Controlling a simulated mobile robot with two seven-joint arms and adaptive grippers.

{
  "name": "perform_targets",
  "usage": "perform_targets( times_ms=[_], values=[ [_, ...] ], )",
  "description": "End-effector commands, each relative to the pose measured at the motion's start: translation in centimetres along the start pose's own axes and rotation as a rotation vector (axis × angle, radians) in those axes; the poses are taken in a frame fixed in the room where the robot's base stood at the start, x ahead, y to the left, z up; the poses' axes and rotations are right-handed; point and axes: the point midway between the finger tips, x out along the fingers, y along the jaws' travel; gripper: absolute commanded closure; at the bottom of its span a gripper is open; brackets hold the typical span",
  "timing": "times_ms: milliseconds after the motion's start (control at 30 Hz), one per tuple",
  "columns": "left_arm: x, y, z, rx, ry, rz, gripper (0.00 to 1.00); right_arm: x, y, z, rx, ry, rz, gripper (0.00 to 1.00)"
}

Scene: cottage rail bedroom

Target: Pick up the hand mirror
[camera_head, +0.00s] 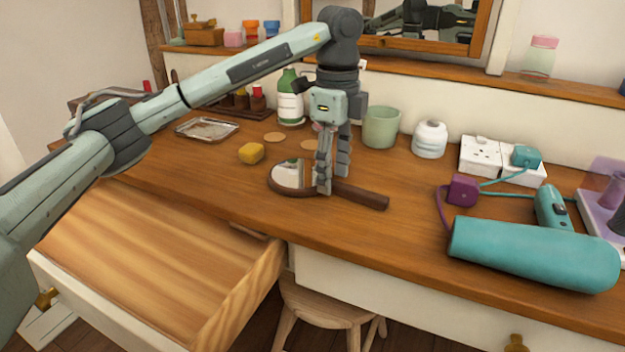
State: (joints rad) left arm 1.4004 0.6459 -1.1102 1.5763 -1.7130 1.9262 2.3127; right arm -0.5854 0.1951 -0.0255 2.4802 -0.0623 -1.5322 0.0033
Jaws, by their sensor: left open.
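The hand mirror (289,175) lies flat on the wooden dressing table. It has a round glass in a dark wooden frame, and its brown handle (362,196) points right. My left gripper (333,184) points down over the mirror, where the handle meets the frame. Its fingers are open, and the fingertips are low and hide part of the mirror. I cannot tell whether they touch it. My right gripper is not in view.
A yellow soap-like block (251,153) lies left of the mirror. Behind stand a green bottle (290,98), a green cup (381,127) and a white jar (430,139). A teal hairdryer (533,254) lies at right. An open, empty drawer (150,255) juts out at front left.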

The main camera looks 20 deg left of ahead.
Motion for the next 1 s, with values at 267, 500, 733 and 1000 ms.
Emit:
perform_targets(
  times_ms=[267, 500, 733, 1000],
  values=[
    [1.31, -0.01, 0.05, -0.001, -0.001, -0.002, 0.53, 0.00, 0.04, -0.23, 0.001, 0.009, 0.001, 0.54],
    [1.28, -0.01, 0.05, -0.001, 0.000, -0.002, 0.78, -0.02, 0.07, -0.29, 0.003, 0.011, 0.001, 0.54],
    [1.26, -0.02, 0.04, -0.001, 0.000, -0.002, 1.00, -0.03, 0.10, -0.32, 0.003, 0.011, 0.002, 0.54],
    [1.17, -0.04, 0.03, 0.000, 0.000, -0.003, 1.00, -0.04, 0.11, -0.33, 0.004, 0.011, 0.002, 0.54]
  ],
)
